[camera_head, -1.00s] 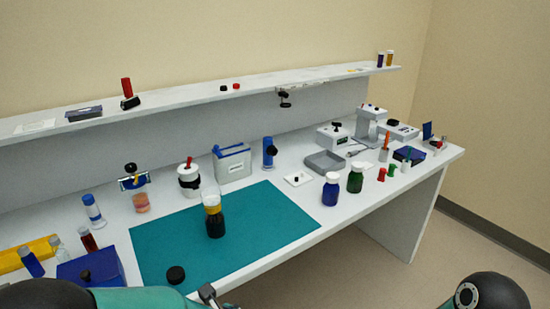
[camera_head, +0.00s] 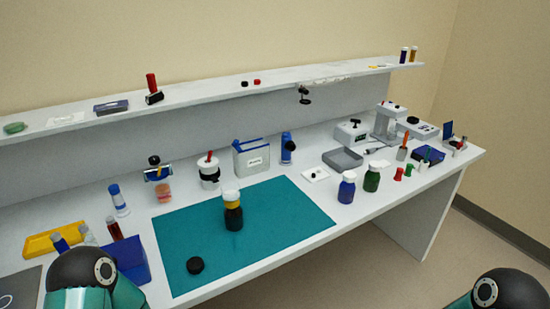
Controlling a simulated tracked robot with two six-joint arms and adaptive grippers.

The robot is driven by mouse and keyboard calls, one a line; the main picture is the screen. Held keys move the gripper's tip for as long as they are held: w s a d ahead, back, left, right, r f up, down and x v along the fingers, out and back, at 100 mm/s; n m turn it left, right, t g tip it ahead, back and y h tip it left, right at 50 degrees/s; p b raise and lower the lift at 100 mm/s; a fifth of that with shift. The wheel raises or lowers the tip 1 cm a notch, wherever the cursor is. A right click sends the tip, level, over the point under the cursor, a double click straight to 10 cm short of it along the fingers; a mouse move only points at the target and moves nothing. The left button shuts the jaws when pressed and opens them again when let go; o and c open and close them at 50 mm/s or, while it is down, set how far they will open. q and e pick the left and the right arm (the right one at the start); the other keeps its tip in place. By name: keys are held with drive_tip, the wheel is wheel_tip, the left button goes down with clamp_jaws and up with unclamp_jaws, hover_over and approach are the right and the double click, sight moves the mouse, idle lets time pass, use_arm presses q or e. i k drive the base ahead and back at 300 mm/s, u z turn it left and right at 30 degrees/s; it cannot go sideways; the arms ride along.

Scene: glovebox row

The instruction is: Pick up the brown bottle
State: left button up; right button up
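A dark bottle (camera_head: 233,217) with a yellow band and a white cap stands upright on the teal mat (camera_head: 285,220). It looks nearly black-brown and is the closest match to the brown bottle. A blue bottle (camera_head: 346,191) and a green bottle (camera_head: 372,180), both with white caps, stand to its right on the bench. Parts of my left arm show at the bottom left and of my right arm at the bottom right. Neither gripper is in the picture, and nothing touches the dark bottle.
A black round cap (camera_head: 195,265) lies at the mat's front left. A blue box (camera_head: 131,259) and a dark red vial (camera_head: 114,231) are left of the mat. A grey tray (camera_head: 342,158) and a grey-blue container (camera_head: 252,157) stand behind. The mat around the bottle is mostly clear.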

sight(233, 218)
drive_tip(key=z, duration=1.4)
drive_tip(key=i, duration=0.15)
drive_tip(key=u, duration=3.55)
drive_tip(key=k, duration=0.45)
drive_tip(key=z, duration=0.9)
drive_tip(key=i, duration=0.3)
drive_tip(key=u, duration=0.35)
